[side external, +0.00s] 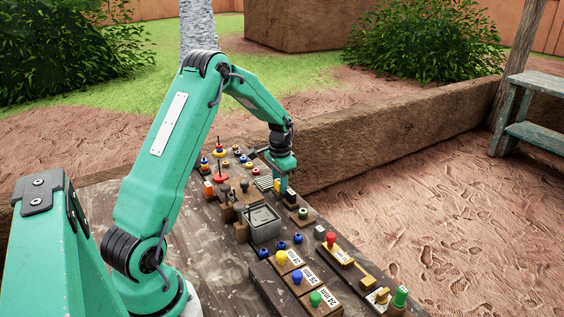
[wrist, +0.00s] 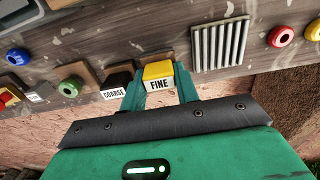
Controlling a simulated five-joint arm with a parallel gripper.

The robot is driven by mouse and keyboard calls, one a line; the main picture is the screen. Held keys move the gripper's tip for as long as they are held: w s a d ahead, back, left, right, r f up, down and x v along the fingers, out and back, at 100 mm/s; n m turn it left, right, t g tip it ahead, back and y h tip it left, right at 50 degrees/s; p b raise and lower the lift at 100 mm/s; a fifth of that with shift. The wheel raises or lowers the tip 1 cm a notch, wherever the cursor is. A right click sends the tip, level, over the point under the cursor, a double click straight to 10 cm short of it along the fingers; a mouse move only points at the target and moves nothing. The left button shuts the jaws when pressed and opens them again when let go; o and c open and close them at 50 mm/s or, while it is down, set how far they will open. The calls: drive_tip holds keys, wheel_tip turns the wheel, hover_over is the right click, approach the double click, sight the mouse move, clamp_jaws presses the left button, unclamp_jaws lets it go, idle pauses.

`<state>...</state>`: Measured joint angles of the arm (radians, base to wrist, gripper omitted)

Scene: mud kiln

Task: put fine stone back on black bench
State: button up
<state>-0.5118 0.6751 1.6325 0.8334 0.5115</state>
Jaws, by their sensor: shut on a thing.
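The fine stone, a yellow block with a white FINE label (wrist: 158,76), sits between the fingers of my gripper (wrist: 159,88) in the wrist view. My gripper is shut on it, close over the table near its far edge. In the side view my gripper (side external: 283,186) points down there, with a bit of the yellow stone (side external: 277,185) showing. A black block labelled COARSE (wrist: 116,84) stands just left of the fine stone in the wrist view. I cannot pick out the black bench for certain, nor tell whether the stone's underside touches anything.
A slotted metal plate (wrist: 220,44) lies right of the stone in the wrist view. A green ring (wrist: 69,88) is to the left, a red ring (wrist: 281,36) to the right. In the side view a grey basin (side external: 264,224) and several coloured knobs crowd the wooden table.

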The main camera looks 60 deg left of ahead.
drive_tip(key=shift+f, duration=0.3)
drive_tip(key=shift+f, duration=0.15)
drive_tip(key=o, duration=0.7)
wheel_tip(320, 180, up, 12)
drive_tip(key=shift+r, duration=0.2)
idle(0.8)
